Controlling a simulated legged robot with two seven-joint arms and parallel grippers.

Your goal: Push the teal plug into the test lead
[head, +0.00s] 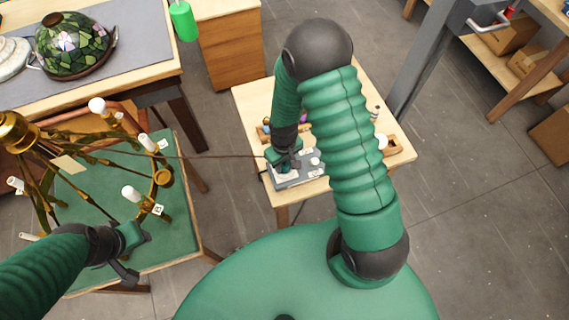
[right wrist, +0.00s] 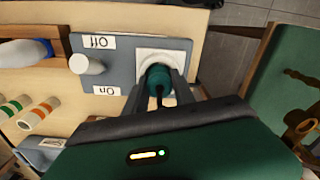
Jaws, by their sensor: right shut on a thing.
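The teal plug (right wrist: 158,76) is between the two fingers of my right gripper (right wrist: 163,88), which is shut on it. Its front is at a white square socket (right wrist: 150,57) on a grey box (right wrist: 117,58). I cannot tell how deep the plug sits. No other part is recognisable as the test lead. In the head view my right gripper (head: 285,160) is over the grey box (head: 290,181) on the small table. A thin brown cord (head: 215,157) runs from there to the brass lamp (head: 42,150). My left gripper (head: 130,255) hangs near the green mat; its fingers are unclear.
The box has a white knob (right wrist: 86,64) between On and Off labels. The lamp's arms and white candle sleeves spread over the green mat (head: 185,235). A stained-glass shade (head: 75,43) is on the back bench.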

